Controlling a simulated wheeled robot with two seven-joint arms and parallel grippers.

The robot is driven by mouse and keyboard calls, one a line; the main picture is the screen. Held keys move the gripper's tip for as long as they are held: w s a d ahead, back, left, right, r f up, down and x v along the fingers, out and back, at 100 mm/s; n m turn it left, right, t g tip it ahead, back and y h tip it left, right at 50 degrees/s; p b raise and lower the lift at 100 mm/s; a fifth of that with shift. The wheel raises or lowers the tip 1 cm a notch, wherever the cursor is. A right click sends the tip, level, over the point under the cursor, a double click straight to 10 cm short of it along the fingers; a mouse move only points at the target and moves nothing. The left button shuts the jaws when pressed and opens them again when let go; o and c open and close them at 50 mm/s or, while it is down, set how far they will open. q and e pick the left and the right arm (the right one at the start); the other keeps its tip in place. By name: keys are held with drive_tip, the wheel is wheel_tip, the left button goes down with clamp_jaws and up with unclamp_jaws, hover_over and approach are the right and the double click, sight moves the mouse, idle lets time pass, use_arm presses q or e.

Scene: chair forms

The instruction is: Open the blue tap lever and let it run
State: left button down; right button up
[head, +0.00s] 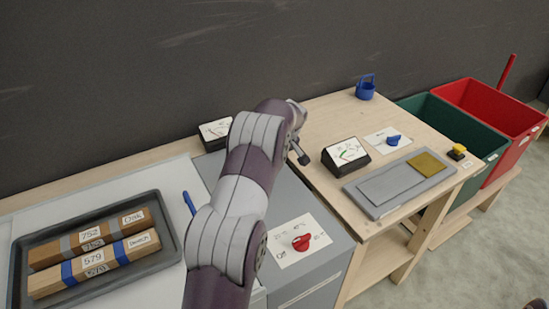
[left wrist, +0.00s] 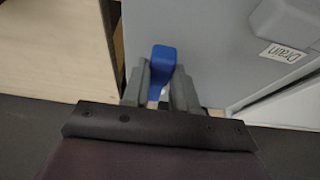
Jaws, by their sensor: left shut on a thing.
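The blue lever (left wrist: 163,59) shows in the left wrist view, against a grey panel. My left gripper (left wrist: 160,82) is shut on it, with one grey finger on each side and the lever's blue end standing out past the fingertips. In the head view my left arm reaches up across the middle of the picture. The jaws and the held lever cannot be made out there. What the lever is mounted on is hidden, and I see no water.
A grey cabinet (head: 327,265) carries a red knob (head: 301,242). A dark tray (head: 168,253) with labelled wooden blocks lies left.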

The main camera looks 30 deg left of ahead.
use_arm(q)
drive_tip(key=c, duration=0.9)
unclamp_jaws()
drive_tip(key=shift+d, duration=0.1)
drive_tip(key=p+v, duration=0.1)
drive_tip(key=v, duration=1.1)
drive_tip(key=shift+r+p, duration=0.3)
drive_tip(key=shift+p, duration=0.05)
